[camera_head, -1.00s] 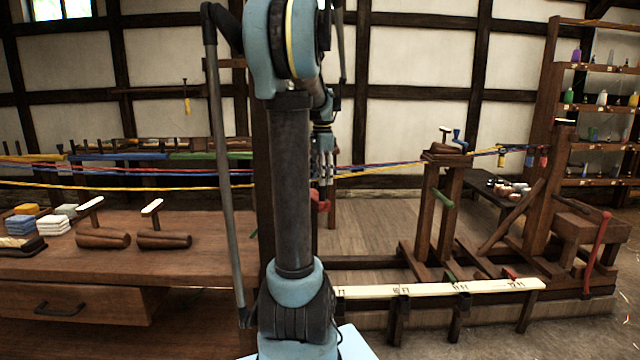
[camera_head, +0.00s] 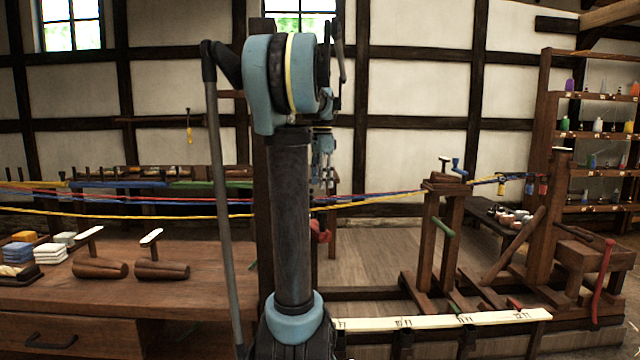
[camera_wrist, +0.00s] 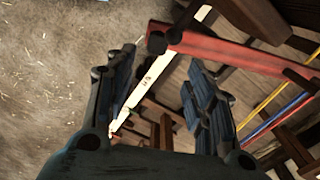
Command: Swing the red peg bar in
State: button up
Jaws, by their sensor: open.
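A red bar (camera_wrist: 235,52) crosses the upper part of the wrist view. Dark knobs show at its left end. A red piece (camera_head: 320,230) shows just right of my arm in the head view; I cannot tell whether it is the same bar, as my arm hides most of that spot. My gripper (camera_wrist: 162,92) is open, with nothing between its dark fingers. In the wrist view the bar lies beyond the fingertips and to their upper side, apart from them. In the head view my gripper (camera_head: 322,180) is small and partly hidden behind my arm.
Yellow, red and blue ropes (camera_head: 400,195) stretch across the room. A white marked rail (camera_head: 450,319) lies low on the right and also shows in the wrist view (camera_wrist: 150,78). A wooden bench (camera_head: 190,285) stands left. A red lever (camera_head: 603,280) hangs far right.

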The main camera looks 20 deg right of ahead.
notch_tip(320, 180, up, 6)
send_over(323, 212)
notch_tip(323, 212, down, 17)
jog(key=shift+f, duration=0.1)
dwell(0.7)
grip_shut()
jog(key=shift+w, duration=0.1)
